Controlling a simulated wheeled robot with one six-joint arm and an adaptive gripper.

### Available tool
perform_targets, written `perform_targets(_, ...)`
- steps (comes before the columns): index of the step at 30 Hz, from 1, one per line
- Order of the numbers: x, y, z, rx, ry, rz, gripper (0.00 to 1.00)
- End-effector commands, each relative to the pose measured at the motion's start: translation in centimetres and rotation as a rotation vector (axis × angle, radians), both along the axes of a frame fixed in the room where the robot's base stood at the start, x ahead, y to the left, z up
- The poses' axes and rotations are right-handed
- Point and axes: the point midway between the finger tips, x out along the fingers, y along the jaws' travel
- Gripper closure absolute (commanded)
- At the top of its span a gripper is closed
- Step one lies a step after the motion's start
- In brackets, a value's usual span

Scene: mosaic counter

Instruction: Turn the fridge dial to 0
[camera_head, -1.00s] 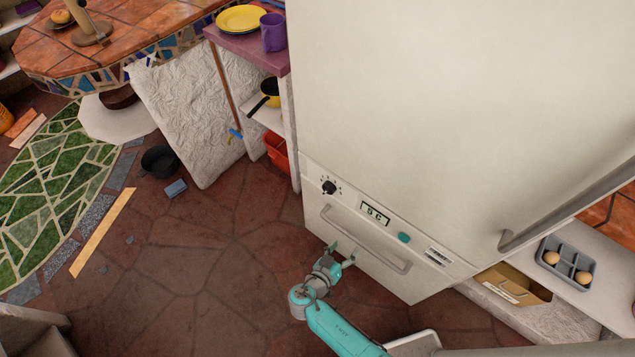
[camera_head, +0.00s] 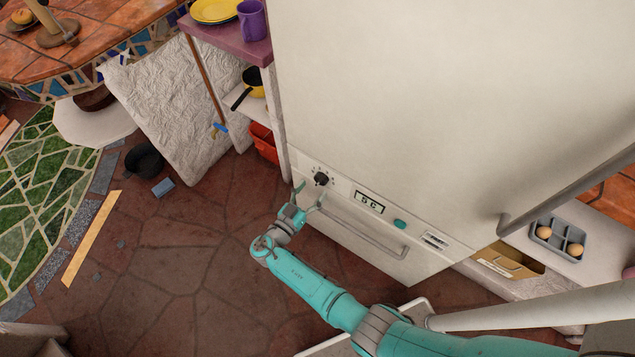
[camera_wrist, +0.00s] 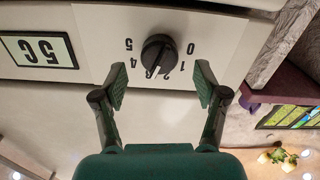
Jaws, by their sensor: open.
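The black round fridge dial (camera_head: 321,179) sits on the panel at the fridge's lower left. In the wrist view, the dial (camera_wrist: 158,52) appears upside down, with numbers from 0 to 5 around it. Its pale mark lies near the 2 and 3; I cannot tell exactly which. My gripper (camera_head: 310,196) is open and empty, just in front of and below the dial. In the wrist view, my gripper (camera_wrist: 159,84) has one finger to each side of the dial, apart from it. The display (camera_head: 369,202) beside the dial reads 5C.
A long handle (camera_head: 362,232) runs below the panel, and a teal button (camera_head: 400,224) is right of the display. A purple-topped shelf (camera_head: 225,38) stands left of the fridge. A tall door handle (camera_head: 560,195) sticks out at right.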

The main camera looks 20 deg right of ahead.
Motion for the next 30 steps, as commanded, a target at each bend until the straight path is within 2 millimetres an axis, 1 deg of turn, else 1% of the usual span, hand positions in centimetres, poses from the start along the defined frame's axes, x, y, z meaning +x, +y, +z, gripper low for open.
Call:
perform_targets(1,0.4,-0.8,0.0,0.001,0.0,-0.003,0.28)
perform_targets(3,0.9,-1.5,0.0,0.001,0.0,-0.003,0.28)
perform_targets(7,1.6,-2.5,0.0,0.0,0.0,-0.002,0.28)
perform_targets(12,2.0,-2.9,0.0,0.001,0.001,0.0,0.28)
perform_targets(19,2.0,-2.9,0.0,0.001,0.001,0.001,0.28)
perform_targets(20,2.0,-2.9,0.0,0.001,0.001,0.001,0.35)
perform_targets(21,2.0,-2.9,0.0,0.001,0.001,0.001,0.45)
perform_targets(23,2.0,-2.9,0.0,0.001,0.001,0.001,0.6)
perform_targets(24,2.0,-2.9,0.0,0.001,0.001,0.001,0.7)
perform_targets(26,2.0,-2.9,0.0,0.001,0.001,0.001,0.85)
perform_targets(27,2.0,-2.9,0.0,0.001,0.001,0.001,0.88)
perform_targets(30,2.0,-2.9,0.0,0.0,0.002,0.001,0.88)
